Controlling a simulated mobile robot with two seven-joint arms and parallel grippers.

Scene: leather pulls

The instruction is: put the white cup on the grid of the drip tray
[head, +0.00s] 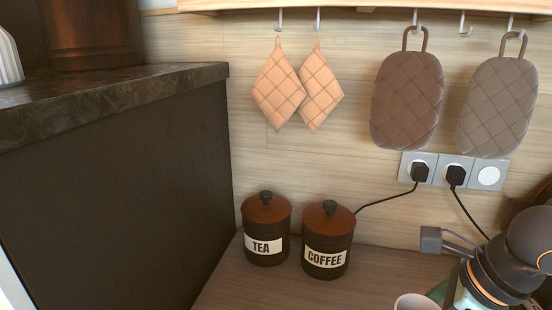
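A white cup (416,302) shows only its upper rim at the bottom edge of the head view; the rest is cut off. My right arm comes in from the lower right, dark with orange rings. The fingertip end of my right gripper (431,239) shows as a grey block on thin curved links, above and slightly right of the cup and apart from it in the picture. Whether its fingers are apart is unclear. My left gripper is out of view. I cannot make out the drip tray or its grid.
Dark tea (266,229) and coffee (328,240) canisters stand against the wooden wall. A tall dark cabinet (120,190) blocks the left. Pot holders hang above. Two plugs with cables sit in the sockets (489,176). Some counter (265,290) is bare in front of the canisters.

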